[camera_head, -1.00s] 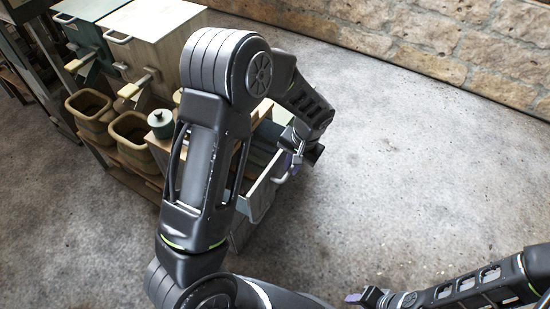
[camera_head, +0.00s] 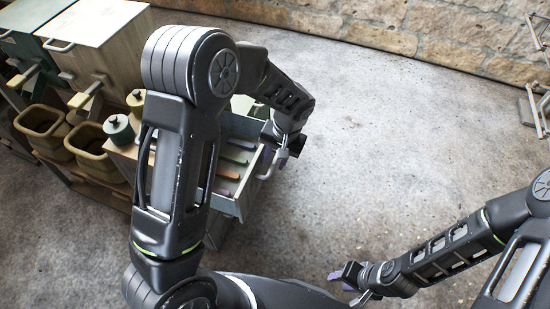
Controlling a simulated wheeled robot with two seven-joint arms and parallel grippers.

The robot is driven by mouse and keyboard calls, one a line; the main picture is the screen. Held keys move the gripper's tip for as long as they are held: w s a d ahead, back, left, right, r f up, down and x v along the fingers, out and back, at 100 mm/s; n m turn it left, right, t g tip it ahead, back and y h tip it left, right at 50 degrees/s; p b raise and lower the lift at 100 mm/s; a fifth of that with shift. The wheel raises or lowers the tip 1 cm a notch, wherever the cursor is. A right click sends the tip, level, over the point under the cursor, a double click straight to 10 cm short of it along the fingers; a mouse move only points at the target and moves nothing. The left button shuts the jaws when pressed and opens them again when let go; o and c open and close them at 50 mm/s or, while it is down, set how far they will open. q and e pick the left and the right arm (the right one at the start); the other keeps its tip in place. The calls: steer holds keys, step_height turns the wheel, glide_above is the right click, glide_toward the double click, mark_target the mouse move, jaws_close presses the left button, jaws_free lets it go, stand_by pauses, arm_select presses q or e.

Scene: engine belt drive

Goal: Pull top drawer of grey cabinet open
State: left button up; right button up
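The grey cabinet (camera_head: 216,233) stands left of the picture's middle, partly hidden behind my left arm. Its top drawer (camera_head: 250,190) is pulled out, and several coloured long items show inside it. The drawer's pale handle (camera_head: 268,166) is on its front, facing right. My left gripper (camera_head: 282,158) is at the handle, with a purple fingertip beside it; whether the fingers are closed round it is too small to tell. My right gripper (camera_head: 340,282) is low in the middle, empty and away from the cabinet, its purple fingertips apart.
The concrete floor (camera_head: 400,130) to the right is clear, up to a stone wall (camera_head: 440,30).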

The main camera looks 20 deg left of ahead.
arm_select(q)
steer(key=shift+r, duration=0.15)
steer(key=r, duration=0.2)
steer(key=d+r, duration=0.1)
steer(key=r, duration=0.2)
steer(key=r+p, duration=0.1)
steer(key=r, duration=0.1)
steer(key=shift+d+r, duration=0.2)
steer(key=shift+d, duration=0.05)
stand_by(0.4)
